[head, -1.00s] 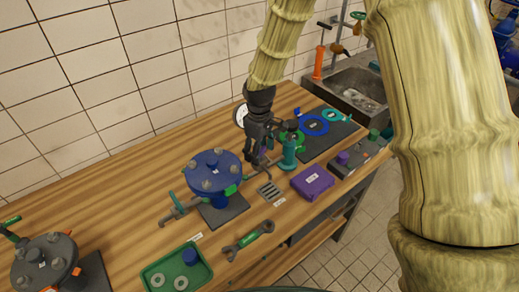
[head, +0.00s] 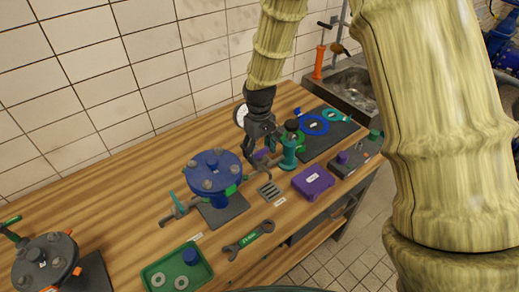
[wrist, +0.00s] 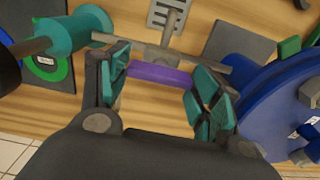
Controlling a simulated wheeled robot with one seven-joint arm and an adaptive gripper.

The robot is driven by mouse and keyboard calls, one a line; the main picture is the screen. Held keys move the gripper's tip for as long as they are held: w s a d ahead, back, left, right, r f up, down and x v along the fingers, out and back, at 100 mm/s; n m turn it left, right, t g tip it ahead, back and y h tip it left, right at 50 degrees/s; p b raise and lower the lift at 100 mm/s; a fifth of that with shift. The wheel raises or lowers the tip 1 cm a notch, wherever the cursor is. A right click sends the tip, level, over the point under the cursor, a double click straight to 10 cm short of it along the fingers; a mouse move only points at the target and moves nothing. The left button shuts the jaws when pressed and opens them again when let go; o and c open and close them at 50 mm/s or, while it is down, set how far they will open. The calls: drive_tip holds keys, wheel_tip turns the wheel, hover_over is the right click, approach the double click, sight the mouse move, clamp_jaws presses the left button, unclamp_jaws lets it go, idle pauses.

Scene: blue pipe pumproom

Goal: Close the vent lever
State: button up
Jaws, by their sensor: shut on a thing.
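The vent lever appears to be the purple bar (wrist: 160,77) on the grey pipe (wrist: 165,52) between the teal fitting and the blue flanged vessel. It also shows, partly hidden, in the head view (head: 262,154). My gripper (wrist: 162,84) is shut on the purple bar, with one teal-padded finger at each end of it in the wrist view. In the head view my gripper (head: 260,148) reaches down from behind the pipe.
The blue flanged vessel (head: 214,170) stands left of my gripper, and the teal fitting (head: 289,155) stands close on its right. A grey grate (head: 269,190), a purple box (head: 313,182), a spanner (head: 248,240) and a green tray (head: 204,271) lie nearer the front. A round gauge (head: 241,115) is behind.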

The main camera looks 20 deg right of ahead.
sight(260, 151)
drive_tip(key=o, duration=1)
drive_tip(key=shift+r, duration=0.1)
wheel_tip(260, 151, up, 12)
drive_tip(key=shift+f, duration=0.1)
idle(0.4)
